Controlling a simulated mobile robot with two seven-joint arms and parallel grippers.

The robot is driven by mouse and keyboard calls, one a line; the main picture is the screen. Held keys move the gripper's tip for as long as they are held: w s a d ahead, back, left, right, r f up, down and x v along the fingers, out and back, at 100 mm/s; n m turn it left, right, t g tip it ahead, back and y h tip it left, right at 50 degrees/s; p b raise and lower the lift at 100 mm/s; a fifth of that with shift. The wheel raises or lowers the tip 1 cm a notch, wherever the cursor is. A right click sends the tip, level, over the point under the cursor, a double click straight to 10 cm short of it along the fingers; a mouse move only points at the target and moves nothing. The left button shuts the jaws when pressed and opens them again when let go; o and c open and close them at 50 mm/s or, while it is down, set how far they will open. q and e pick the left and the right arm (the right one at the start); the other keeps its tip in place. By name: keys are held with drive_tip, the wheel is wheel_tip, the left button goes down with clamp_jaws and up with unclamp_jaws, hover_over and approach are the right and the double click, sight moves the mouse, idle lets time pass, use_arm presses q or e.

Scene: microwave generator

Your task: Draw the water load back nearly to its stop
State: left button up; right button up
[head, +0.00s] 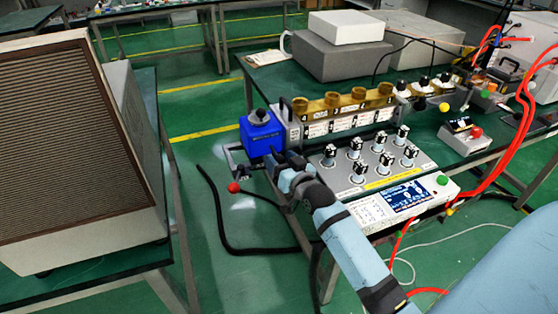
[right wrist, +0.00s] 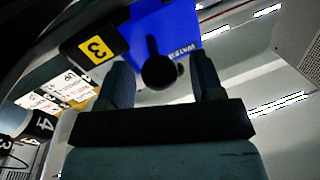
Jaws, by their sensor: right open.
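The water load is a blue box (head: 258,136) with a dark round cap on top, at the left end of the brass waveguide row (head: 340,101). In the right wrist view its blue face (right wrist: 165,35) carries partly readable "WATER" lettering. A round black knob (right wrist: 159,73) stands out in front of that face, between the fingers. My right gripper (head: 274,156) is at the near lower side of the blue box. In the right wrist view the gripper (right wrist: 162,76) is open, with gaps to the knob on both sides. My left gripper is not in view.
A dark bracket (head: 238,171) with a red ball (head: 233,187) sits at the bench's left end. A panel with several knobs (head: 372,160) and a display box (head: 405,198) lie right of my arm. Red cables (head: 493,165) run at the right. A louvred cabinet (head: 75,150) stands left.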

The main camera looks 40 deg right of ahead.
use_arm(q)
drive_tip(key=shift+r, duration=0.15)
use_arm(e)
drive_tip(key=shift+w, duration=0.45)
clamp_jaws()
drive_tip(key=shift+a+r, duration=0.1)
drive_tip(key=shift+a, duration=0.1)
drive_tip(key=a+p, duration=0.1)
drive_tip(key=w+a+p, duration=0.1)
drive_tip(key=a, duration=0.1)
drive_tip(key=shift+a, duration=0.3)
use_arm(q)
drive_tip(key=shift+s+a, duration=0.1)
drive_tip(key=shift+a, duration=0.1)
use_arm(e)
unclamp_jaws()
drive_tip(key=shift+s, duration=0.15)
